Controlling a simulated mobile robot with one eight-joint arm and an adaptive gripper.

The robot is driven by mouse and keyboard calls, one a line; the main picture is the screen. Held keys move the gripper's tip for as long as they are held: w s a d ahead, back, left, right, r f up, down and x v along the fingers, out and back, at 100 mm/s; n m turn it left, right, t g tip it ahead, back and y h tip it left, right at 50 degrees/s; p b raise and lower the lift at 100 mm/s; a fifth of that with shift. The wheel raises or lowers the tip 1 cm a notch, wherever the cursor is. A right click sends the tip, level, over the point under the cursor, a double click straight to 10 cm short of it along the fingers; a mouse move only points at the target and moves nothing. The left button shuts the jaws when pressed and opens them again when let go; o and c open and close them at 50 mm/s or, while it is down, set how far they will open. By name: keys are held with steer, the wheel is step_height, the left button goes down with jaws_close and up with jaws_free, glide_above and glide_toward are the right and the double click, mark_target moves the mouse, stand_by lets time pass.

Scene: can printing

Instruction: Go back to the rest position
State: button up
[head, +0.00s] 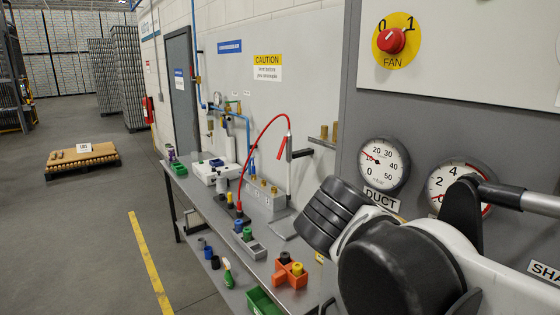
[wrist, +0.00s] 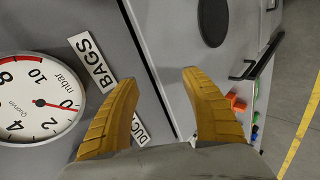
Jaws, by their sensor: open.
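My gripper (wrist: 160,79) shows in the wrist view with its two yellow ridged fingers spread apart. It is open and nothing is between the fingers. It hangs in front of a grey panel with a gauge (wrist: 38,100) and the labels BAGS (wrist: 92,60) and DUCT (wrist: 140,130). In the head view my arm fills the lower right, close to the panel (head: 420,120), and the gripper's fingers are not visible there.
The panel carries a DUCT gauge (head: 384,164), a second gauge (head: 455,183) partly behind my arm, and a red FAN knob (head: 391,40). A long bench (head: 205,215) with small coloured parts runs along the wall. A loaded pallet (head: 83,157) stands on the open floor at left.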

steer(key=s+a+f+m+y+b, duration=0.1)
steer(key=s+f+m+y+b, duration=0.2)
steer(key=f+b, duration=0.5)
steer(key=s+a+f+m+y+b, duration=0.1)
steer(key=s+f+y+b, duration=0.4)
steer(key=f, duration=2)
steer(key=m+b, duration=0.1)
steer(key=b, duration=0.2)
steer(key=shift+f+m+t+b, duration=0.2)
steer(key=shift+m+t+b, duration=0.1)
steer(key=shift+m, duration=0.1)
